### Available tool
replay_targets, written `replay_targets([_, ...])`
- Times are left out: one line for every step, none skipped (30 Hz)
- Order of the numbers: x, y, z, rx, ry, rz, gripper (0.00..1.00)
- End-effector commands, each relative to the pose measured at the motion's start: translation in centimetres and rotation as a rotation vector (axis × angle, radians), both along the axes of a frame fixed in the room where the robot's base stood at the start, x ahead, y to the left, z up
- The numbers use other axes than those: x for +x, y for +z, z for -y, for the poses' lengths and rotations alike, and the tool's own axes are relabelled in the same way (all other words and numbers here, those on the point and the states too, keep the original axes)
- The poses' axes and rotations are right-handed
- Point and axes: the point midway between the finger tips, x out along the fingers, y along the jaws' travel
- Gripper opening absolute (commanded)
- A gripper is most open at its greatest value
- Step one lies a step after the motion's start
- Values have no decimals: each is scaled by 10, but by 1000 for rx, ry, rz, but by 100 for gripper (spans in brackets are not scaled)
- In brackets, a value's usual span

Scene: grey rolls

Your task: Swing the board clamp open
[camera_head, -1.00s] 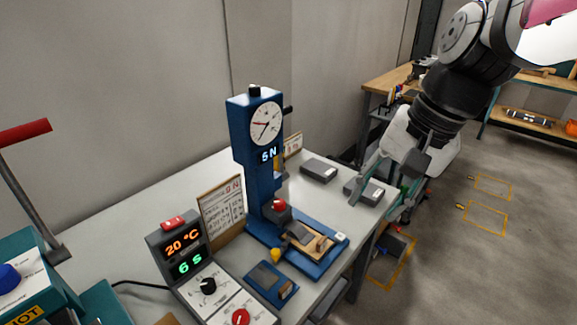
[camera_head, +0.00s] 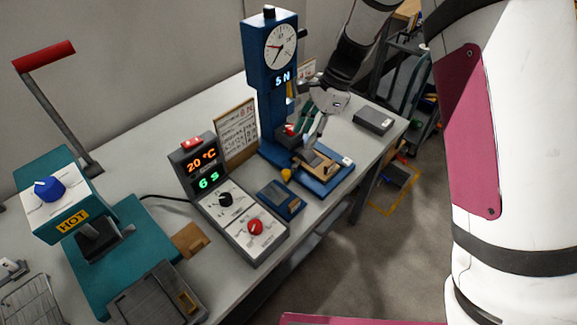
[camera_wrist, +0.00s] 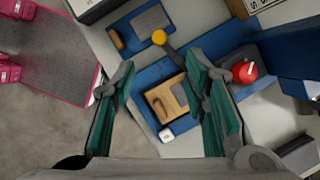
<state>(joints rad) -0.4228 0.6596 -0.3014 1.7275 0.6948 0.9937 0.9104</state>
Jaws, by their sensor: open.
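The blue test stand (camera_head: 270,90) with a dial stands on the grey table, with a tan board (camera_head: 320,166) on its blue base. A grey piece lies over part of this board (camera_wrist: 163,102). A yellow ball knob (camera_head: 286,174) sits at the near left of the base. In the wrist view the knob (camera_wrist: 159,37) ends a dark lever running toward the base. My gripper (camera_head: 307,137) is above the base, fingers pointing down. In the wrist view its green-padded fingers (camera_wrist: 161,62) are spread and empty, with the lever and board seen between them.
A red knob (camera_wrist: 245,72) is beside the right finger in the wrist view. A blue block (camera_head: 281,199) and a control box (camera_head: 225,200) stand nearby. A teal hot press (camera_head: 65,195) is at the left. A grey box (camera_head: 373,120) lies at the right table end.

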Motion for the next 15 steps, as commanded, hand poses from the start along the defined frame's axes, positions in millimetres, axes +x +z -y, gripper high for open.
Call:
replay_targets([-2, -5, -2, 0, 1, -3, 41])
replay_targets([-3, -9, -4, 1, 2, -3, 41])
replay_targets([-4, -14, -6, 0, 2, -3, 41])
replay_targets([-5, -19, -7, -1, 2, -5, 41])
replay_targets([-6, -24, -9, -1, 2, -6, 41])
replay_targets([-7, -31, -12, -1, 3, -4, 41])
replay_targets([-8, -37, -14, -1, 3, -5, 41])
replay_targets([-9, -43, -16, -1, 3, -5, 41])
replay_targets([-10, -50, -19, -2, 2, -4, 41])
replay_targets([-11, -56, -21, -1, 3, -5, 41])
replay_targets([-12, -61, -23, -1, 4, -5, 41])
replay_targets([-13, -68, -26, -2, 3, -4, 41])
replay_targets([-14, -73, -28, -2, 3, -4, 41])
replay_targets([-15, -79, -30, -1, 4, -4, 41])
replay_targets([-15, -85, -33, -1, 3, -2, 41])
